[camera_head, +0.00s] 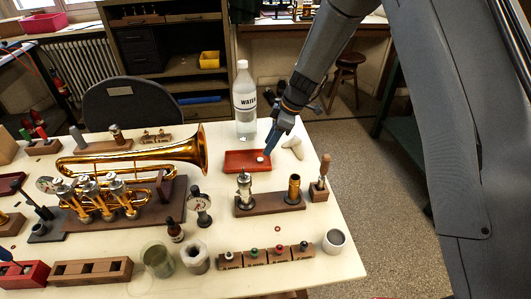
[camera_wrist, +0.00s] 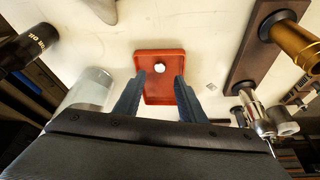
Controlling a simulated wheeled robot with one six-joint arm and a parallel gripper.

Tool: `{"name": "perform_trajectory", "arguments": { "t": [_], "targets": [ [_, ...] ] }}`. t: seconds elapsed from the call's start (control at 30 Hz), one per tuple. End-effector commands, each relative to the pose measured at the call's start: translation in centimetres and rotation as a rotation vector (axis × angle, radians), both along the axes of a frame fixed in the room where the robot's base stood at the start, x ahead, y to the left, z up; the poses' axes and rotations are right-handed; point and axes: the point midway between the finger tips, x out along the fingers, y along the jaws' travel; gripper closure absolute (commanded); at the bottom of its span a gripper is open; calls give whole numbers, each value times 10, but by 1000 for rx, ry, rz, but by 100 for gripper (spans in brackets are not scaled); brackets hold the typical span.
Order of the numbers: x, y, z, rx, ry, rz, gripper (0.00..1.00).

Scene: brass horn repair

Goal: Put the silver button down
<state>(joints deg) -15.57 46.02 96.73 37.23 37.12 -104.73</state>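The silver button (camera_head: 260,159) is a small, pale round piece lying in the shallow red tray (camera_head: 236,162) on the white table. In the wrist view, the button (camera_wrist: 159,66) lies in the upper half of the tray (camera_wrist: 158,96), clear of its rim. My gripper (camera_head: 267,151) reaches down over the right side of the tray in the head view. In the wrist view, my gripper (camera_wrist: 160,77) is open, its two blue fingers apart on either side of the tray. The button shows just beyond the fingertips with nothing gripping it.
A water bottle (camera_head: 245,100) stands behind the tray. A pale cloth-like piece (camera_head: 293,147) lies to its right. A wooden block (camera_head: 268,204) with valve parts stands in front. The brass horn (camera_head: 130,157) is on the left. Bare table lies left of the tray.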

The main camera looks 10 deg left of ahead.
Motion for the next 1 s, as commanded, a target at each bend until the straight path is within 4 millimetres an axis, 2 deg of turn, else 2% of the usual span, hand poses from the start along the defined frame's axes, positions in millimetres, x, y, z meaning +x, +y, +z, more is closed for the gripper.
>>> {"name": "perform_trajectory", "arguments": {
  "t": [0.2, 0.4, 1.0],
  "targets": [
    [1, -14, 34, 1, -1, -2, 63],
    [1, -22, 54, 1, -1, 0, 63],
    [0, -24, 59, 0, 0, 0, 63]
  ]
}}
